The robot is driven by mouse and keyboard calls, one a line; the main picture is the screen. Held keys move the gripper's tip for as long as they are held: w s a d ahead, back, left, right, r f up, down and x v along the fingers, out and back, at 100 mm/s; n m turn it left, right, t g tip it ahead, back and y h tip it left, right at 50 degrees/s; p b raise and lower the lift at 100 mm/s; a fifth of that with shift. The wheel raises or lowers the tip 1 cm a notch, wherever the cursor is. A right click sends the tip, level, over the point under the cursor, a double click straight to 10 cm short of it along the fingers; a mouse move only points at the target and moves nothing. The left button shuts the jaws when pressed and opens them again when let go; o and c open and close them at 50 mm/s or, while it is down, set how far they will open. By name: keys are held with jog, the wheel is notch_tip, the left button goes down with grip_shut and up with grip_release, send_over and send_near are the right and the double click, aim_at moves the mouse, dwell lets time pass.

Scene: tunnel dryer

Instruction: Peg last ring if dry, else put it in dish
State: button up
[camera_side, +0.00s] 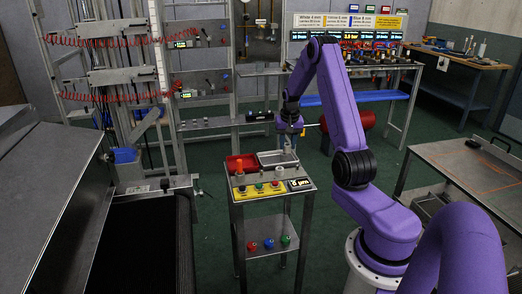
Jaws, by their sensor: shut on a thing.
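My gripper (288,147) points down above the back right of a small metal stand (235,212). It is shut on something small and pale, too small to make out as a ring. A grey metal tray (264,158) lies under and behind the gripper. I cannot tell which of these is the dish or the peg, or whether a ring is on either.
A dark conveyor (140,245) runs at left. A metal table (470,175) stands at right. Green floor around the stand is clear.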

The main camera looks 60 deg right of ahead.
jog(key=shift+m, duration=0.6)
jog(key=s+d, duration=0.3)
jog(key=shift+s+d, duration=0.1)
jog(key=shift+d, duration=0.3)
jog(key=shift+f, duration=0.1)
jog(key=shift+f, duration=2.8)
jog(key=shift+f, duration=2.3)
jog(key=o, duration=1.1)
jog(key=r, duration=0.5)
jog(key=s+a+r, duration=0.1)
jog(key=r, duration=0.5)
jog(key=a+r, duration=0.1)
jog(key=r, duration=0.5)
jog(key=shift+s+a, duration=0.15)
jog(key=shift+a, duration=0.05)
